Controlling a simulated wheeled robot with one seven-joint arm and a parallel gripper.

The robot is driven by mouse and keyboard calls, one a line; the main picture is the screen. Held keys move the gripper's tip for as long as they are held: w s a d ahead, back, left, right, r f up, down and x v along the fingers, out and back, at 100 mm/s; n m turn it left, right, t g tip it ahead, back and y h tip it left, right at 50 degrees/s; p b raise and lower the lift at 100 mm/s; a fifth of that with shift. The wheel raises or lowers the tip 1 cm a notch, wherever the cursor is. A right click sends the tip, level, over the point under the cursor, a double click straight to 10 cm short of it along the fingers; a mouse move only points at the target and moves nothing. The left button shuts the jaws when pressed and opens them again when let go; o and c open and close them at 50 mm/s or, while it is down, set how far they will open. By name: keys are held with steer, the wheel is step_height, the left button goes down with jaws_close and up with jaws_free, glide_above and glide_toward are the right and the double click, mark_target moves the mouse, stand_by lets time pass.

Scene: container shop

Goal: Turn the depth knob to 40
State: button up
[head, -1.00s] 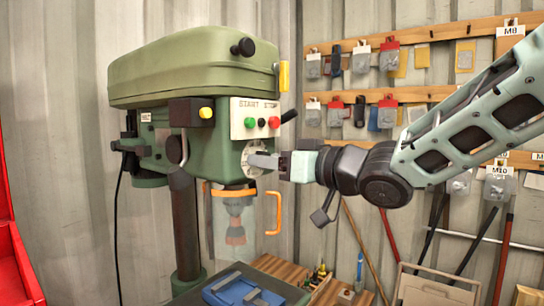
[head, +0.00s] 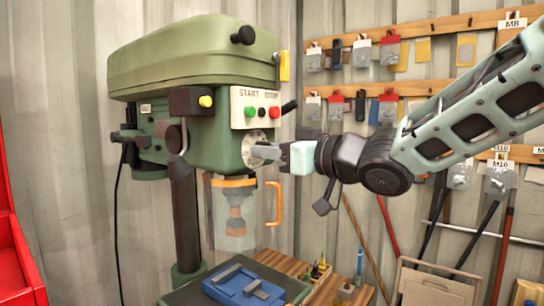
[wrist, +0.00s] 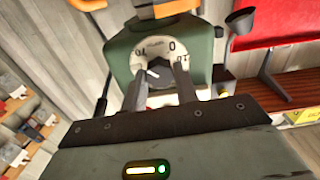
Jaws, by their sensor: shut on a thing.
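The depth knob sits in the middle of a round white dial (head: 249,148) on the green drill press (head: 205,135), below the START and STOP buttons. In the wrist view the dial (wrist: 158,50) shows a 0 near its upper right and what looks like 10 at its upper left. The other numbers are partly hidden or too small to read. My gripper (head: 264,152) reaches in from the right, its fingertips at the dial's centre.
A clear guard with an orange handle (head: 273,204) hangs just below the dial. A blue vise (head: 243,287) sits on the drill table. A lever with a black end (head: 289,107) sticks out above my gripper. Pegboard rails with hanging packets (head: 388,50) line the wall.

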steer(key=shift+f+n+b, duration=0.15)
steer(key=shift+n+b, duration=7.8)
steer(key=shift+n, duration=3.25)
steer(key=o, duration=1)
steer(key=shift+c, duration=0.2)
